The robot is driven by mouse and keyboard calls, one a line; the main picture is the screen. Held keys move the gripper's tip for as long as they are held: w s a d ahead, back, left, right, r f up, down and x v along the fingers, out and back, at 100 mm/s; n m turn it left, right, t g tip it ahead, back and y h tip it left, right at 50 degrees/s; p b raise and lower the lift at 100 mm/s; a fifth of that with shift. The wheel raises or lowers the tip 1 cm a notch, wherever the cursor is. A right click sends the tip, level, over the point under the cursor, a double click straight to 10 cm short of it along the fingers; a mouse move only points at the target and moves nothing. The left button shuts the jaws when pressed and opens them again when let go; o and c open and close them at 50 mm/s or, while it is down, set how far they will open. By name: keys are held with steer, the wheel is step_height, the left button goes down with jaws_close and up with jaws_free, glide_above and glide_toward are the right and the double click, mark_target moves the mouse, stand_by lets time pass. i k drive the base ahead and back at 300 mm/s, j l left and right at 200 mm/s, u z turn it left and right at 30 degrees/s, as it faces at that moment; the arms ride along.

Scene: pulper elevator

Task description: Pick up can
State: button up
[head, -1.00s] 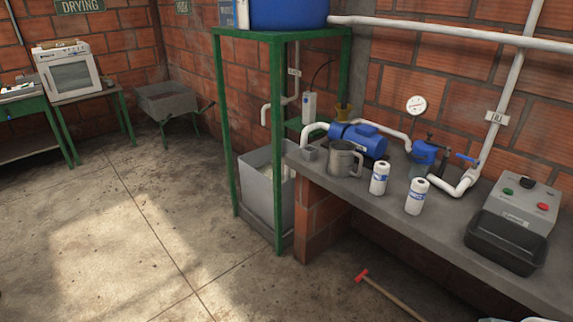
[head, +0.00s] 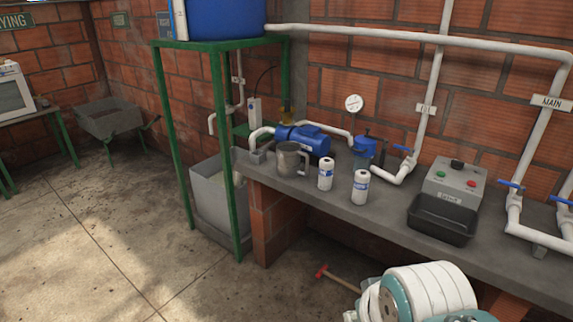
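Two white cylindrical containers with blue label bands stand upright on the grey counter, a left one (head: 326,174) and a right one (head: 361,187). A grey metal mug-like can with a handle (head: 289,159) stands just left of them, near the counter's left end. I cannot tell which of these is the task's can. A white and teal part of my own arm shows at the bottom right, in front of the counter and well apart from these objects. My gripper's fingers are not in view.
The concrete counter (head: 400,226) holds a blue pump (head: 304,139), white pipes, a black tray (head: 442,219) and a grey control box (head: 455,184). A green stand (head: 157,110) holds a blue tank. A red-headed hammer (head: 340,278) lies below the counter. The floor at left is clear.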

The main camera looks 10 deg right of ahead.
mark_target(288, 154)
steer(key=i+u, duration=0.1)
steer(key=i, duration=0.5)
steer(key=i+l+u, duration=0.1)
steer(key=i, duration=0.55)
steer(key=i+l, duration=0.15)
steer(key=i, duration=0.45)
steer(key=j+u, duration=0.05)
